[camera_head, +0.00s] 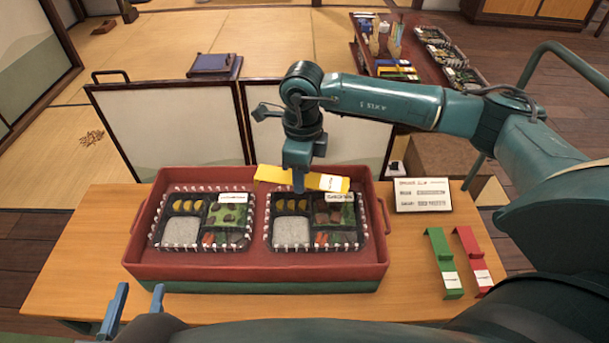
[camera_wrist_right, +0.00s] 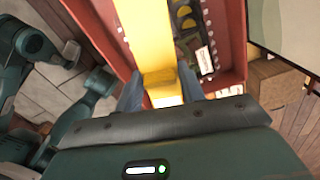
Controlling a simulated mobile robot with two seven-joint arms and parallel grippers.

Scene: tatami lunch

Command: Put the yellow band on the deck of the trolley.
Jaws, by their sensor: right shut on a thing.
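The yellow band (camera_head: 325,182) is a long folded strip with a white label. It is held above the back rim of the red tray, over the right lunch box. My right gripper (camera_head: 298,182) is shut on it; the right wrist view shows the band (camera_wrist_right: 145,35) between the blue fingers (camera_wrist_right: 160,88). My left gripper (camera_head: 136,303) is open and empty at the table's front left. A teal tubular rail (camera_head: 562,48) rises at the upper right and may be the trolley's handle. I cannot make out the trolley's deck, and my right arm covers much of that side.
A red tray (camera_head: 250,272) on the wooden table (camera_head: 60,272) holds two lunch boxes (camera_head: 203,218). Low screens (camera_head: 165,120) stand behind. The table's left end is clear.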

